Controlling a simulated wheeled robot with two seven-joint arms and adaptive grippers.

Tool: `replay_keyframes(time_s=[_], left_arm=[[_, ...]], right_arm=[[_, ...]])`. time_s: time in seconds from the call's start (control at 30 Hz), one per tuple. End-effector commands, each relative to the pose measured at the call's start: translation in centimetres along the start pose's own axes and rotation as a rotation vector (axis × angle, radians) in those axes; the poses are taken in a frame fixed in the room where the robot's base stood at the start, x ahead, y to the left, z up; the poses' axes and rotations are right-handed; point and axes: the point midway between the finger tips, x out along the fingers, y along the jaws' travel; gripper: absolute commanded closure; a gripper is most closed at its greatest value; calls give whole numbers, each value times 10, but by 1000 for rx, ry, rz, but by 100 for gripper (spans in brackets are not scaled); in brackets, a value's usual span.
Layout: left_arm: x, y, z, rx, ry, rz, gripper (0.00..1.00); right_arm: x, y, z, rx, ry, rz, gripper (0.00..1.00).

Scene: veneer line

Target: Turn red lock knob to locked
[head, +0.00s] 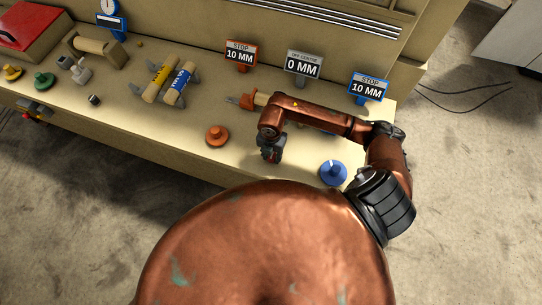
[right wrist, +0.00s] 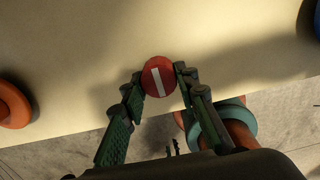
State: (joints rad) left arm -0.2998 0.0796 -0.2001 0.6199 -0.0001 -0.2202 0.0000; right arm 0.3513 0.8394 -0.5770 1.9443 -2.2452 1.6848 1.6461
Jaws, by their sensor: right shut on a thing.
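The red lock knob (right wrist: 158,77) is round with a white bar across its top, which is slightly tilted from the vertical in the right wrist view. My right gripper (right wrist: 159,82) is shut on it, with one finger on each side. In the head view my right gripper (head: 271,152) points down at the front part of the bench, between the orange knob and the blue knob. The red knob is hidden there by the gripper and arm. My left gripper is not in view.
An orange knob (head: 217,135) is left of the gripper, and a blue knob (head: 333,172) is to its right near the bench (head: 190,136) edge.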

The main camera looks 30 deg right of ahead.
Motion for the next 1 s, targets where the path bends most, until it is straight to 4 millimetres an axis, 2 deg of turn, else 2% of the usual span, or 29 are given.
replay_keyframes(time_s=[0.27,0.3,0.5,0.83,1.0], left_arm=[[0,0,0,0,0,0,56],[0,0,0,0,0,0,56],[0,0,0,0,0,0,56],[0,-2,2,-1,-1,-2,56],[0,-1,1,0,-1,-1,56]], right_arm=[[-1,0,2,4,-5,0,96],[-1,0,2,3,-5,0,69],[-1,0,1,1,-3,0,56],[-2,0,1,0,-2,0,54],[-22,1,1,-2,-4,2,54]])
